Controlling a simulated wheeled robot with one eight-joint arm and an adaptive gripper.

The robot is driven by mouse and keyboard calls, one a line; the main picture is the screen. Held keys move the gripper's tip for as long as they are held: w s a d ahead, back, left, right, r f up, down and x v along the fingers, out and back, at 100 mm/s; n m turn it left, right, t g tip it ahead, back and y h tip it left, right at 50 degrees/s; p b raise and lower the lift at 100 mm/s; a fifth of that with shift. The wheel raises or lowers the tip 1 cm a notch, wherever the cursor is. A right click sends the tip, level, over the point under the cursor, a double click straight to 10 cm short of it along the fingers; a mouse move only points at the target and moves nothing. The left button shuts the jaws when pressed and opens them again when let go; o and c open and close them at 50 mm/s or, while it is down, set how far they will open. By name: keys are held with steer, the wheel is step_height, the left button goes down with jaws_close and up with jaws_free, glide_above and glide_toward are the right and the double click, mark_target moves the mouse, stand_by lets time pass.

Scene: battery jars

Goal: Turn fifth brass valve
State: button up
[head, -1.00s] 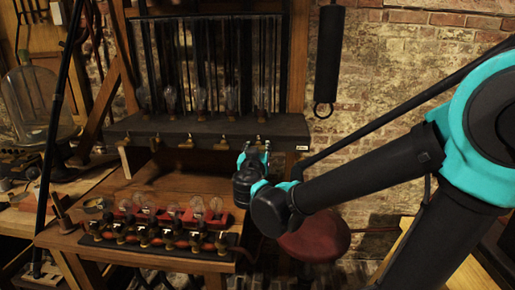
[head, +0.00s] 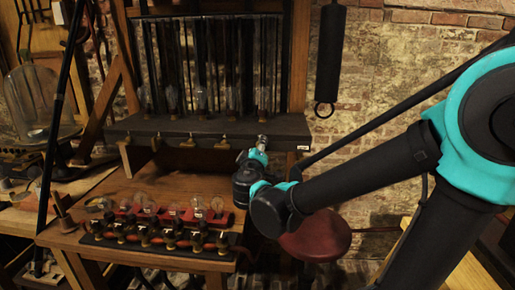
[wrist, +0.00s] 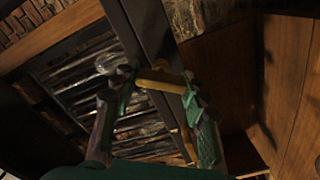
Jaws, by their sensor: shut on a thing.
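A row of brass valves runs along the front edge of the dark shelf (head: 205,128) in the head view; a valve in the middle (head: 186,142) and one right of it (head: 222,143) show clearly. My gripper (head: 262,143) is at the right end of this row, covering the fifth valve there. In the wrist view, the green fingers of my gripper (wrist: 158,85) are on either side of a brass valve handle (wrist: 160,80), shut on it. The exact contact is dark and hard to see.
Glass bulbs (head: 200,98) stand on the shelf behind the valves. Below, a wooden table (head: 150,187) carries a red rack of bulbs (head: 195,217). A red round stool seat (head: 315,238) stands at the right. A black cylinder (head: 330,50) hangs on the brick wall.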

steer(key=n, duration=0.6)
steer(key=shift+f+n, duration=0.2)
steer(key=shift+n, duration=0.1)
stand_by(0.3)
steer(key=o, duration=1.2)
steer(key=s, duration=1.2)
steer(key=shift+a, duration=0.25)
